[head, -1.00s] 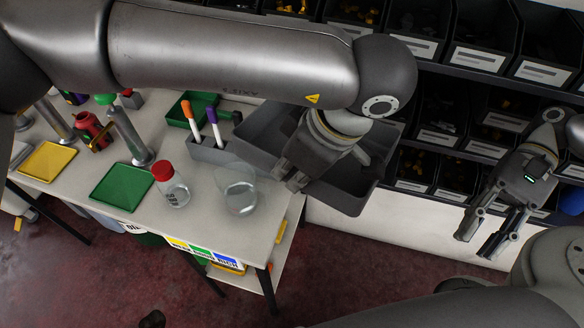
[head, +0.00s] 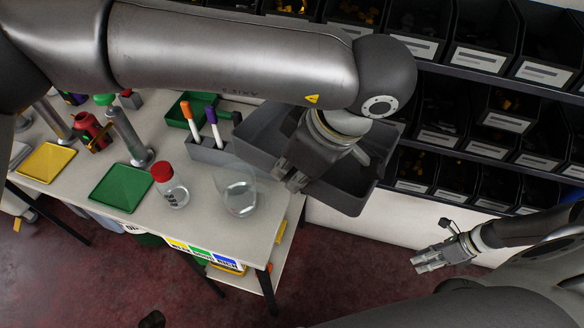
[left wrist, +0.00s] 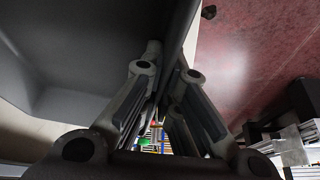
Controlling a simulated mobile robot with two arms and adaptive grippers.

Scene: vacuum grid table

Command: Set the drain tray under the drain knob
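A large grey tray (head: 262,122), which I take to be the drain tray, is at the right end of the white table and reaches out past its edge. It fills the left of the left wrist view (left wrist: 60,60). My left gripper (head: 291,182) is at its near wall; in the wrist view (left wrist: 170,70) the fingers lie on both sides of the wall and look closed on it. My arm hides part of the tray. I cannot pick out a drain knob with certainty. My right gripper (head: 425,260) is empty, low at the right, away from the table.
On the white table (head: 215,237) are a clear beaker (head: 238,198), a red-capped jar (head: 170,188), a grey holder (head: 208,152) with markers, a green tray (head: 122,187), a yellow tray (head: 46,162) and metal cylinders (head: 130,138). Shelves of black bins (head: 466,150) stand behind.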

